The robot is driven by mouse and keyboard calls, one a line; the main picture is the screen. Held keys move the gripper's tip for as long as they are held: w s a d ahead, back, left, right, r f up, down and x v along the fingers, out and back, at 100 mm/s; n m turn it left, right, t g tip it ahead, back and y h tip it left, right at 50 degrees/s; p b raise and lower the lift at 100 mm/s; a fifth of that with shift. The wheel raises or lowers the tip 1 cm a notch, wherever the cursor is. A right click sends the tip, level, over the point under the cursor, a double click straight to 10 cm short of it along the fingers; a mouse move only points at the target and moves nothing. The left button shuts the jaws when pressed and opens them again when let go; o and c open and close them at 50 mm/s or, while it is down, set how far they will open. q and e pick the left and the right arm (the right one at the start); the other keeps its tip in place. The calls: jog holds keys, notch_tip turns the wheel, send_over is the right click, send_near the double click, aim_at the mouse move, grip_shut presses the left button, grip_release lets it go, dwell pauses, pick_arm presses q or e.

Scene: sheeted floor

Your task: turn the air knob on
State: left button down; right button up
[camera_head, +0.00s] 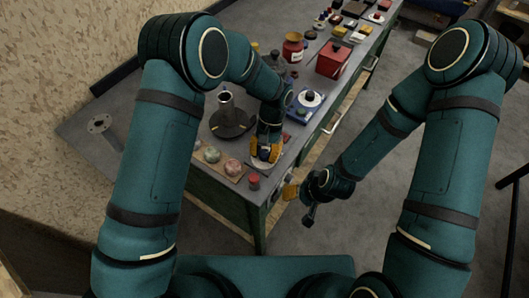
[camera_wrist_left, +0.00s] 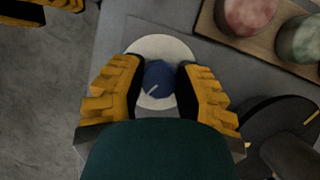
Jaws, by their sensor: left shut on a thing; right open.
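A blue round knob (camera_wrist_left: 158,80) with a white pointer line sits on a pale round plate (camera_wrist_left: 160,48) on the grey bench top. The pointer slants down and left in the left wrist view. My left gripper (camera_head: 265,153) reaches down to the bench near its front edge. Its yellow-padded fingers (camera_wrist_left: 156,92) are shut on the blue knob, one on each side. In the head view the fingers mostly hide the knob. My right gripper (camera_head: 300,204) is open and empty, out over the floor beside the bench.
A wooden board with a green dome (camera_head: 212,154) and a pink dome (camera_head: 233,167) lies left of the knob. A small red cylinder (camera_head: 253,182) and a black round base (camera_head: 231,126) are close by. A red box (camera_head: 333,58) stands farther back. Right of the bench is open floor.

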pick_arm(q)
jog(key=shift+s+f, duration=0.15)
dwell(0.3)
jog(key=c, duration=0.6)
grip_release()
jog(key=v, duration=1.2)
jog(key=shift+d, duration=0.1)
